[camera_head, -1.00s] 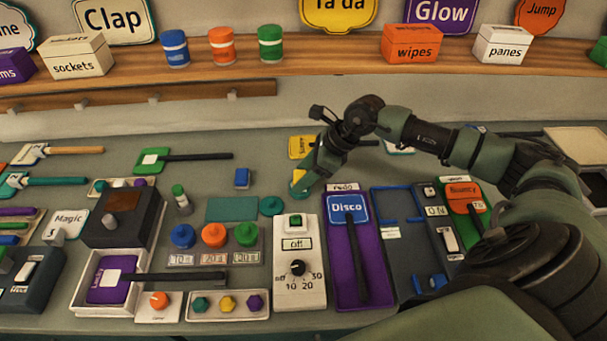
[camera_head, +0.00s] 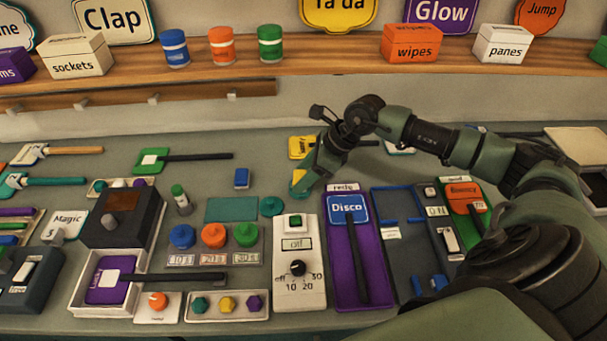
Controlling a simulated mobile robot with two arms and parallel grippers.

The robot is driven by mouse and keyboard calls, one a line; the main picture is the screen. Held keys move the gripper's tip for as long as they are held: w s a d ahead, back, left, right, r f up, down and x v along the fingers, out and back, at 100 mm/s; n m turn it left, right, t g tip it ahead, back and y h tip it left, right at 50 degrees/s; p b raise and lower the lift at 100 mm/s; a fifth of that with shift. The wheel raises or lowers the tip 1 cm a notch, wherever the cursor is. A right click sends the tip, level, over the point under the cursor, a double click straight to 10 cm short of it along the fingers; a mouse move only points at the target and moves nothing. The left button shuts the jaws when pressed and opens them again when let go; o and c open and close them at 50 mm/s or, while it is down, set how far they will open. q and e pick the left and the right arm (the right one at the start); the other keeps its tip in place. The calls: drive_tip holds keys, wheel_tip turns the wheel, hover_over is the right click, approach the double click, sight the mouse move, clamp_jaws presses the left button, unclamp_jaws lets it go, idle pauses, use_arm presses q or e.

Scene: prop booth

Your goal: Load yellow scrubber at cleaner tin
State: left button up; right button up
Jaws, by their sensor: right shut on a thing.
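My right gripper (camera_head: 303,184) reaches down to the middle of the table, with its jaws shut on a small yellow piece, which I take to be the yellow scrubber (camera_head: 298,176). The fingers hide much of the piece, and I cannot tell whether it touches the table. A round teal thing (camera_head: 271,206) lies just to the left and nearer. No label marks it, so I cannot tell if it is the cleaner tin. My left gripper is not in view.
A flat teal rectangle (camera_head: 231,209) lies left of the round teal thing. A white timer box (camera_head: 299,262) and a purple Disco panel (camera_head: 351,255) stand nearer.

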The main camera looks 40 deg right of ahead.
drive_tip(key=shift+r+p, duration=1.75)
drive_tip(key=shift+r, duration=1.75)
drive_tip(key=shift+a+f, duration=0.15)
drive_tip(key=shift+a, duration=0.15)
drive_tip(key=s+a+n+g+y, duration=0.2)
drive_tip(key=s+a+n+g, duration=0.4)
drive_tip(key=a+n, duration=0.55)
drive_tip(key=s+a+r+n+g+h, duration=0.1)
drive_tip(key=s+n+g+h, duration=0.1)
drive_tip(key=n, duration=0.5)
drive_tip(key=s+a+r+n+g+h, duration=0.1)
drive_tip(key=s+r+n+g+h, duration=0.1)
drive_tip(key=s+n, duration=0.4)
drive_tip(key=n+g+h, duration=0.1)
drive_tip(key=n+h, duration=0.1)
drive_tip(key=shift+s+r+h, duration=0.15)
drive_tip(key=shift+r+h, duration=0.15)
drive_tip(key=shift+h, duration=0.1)
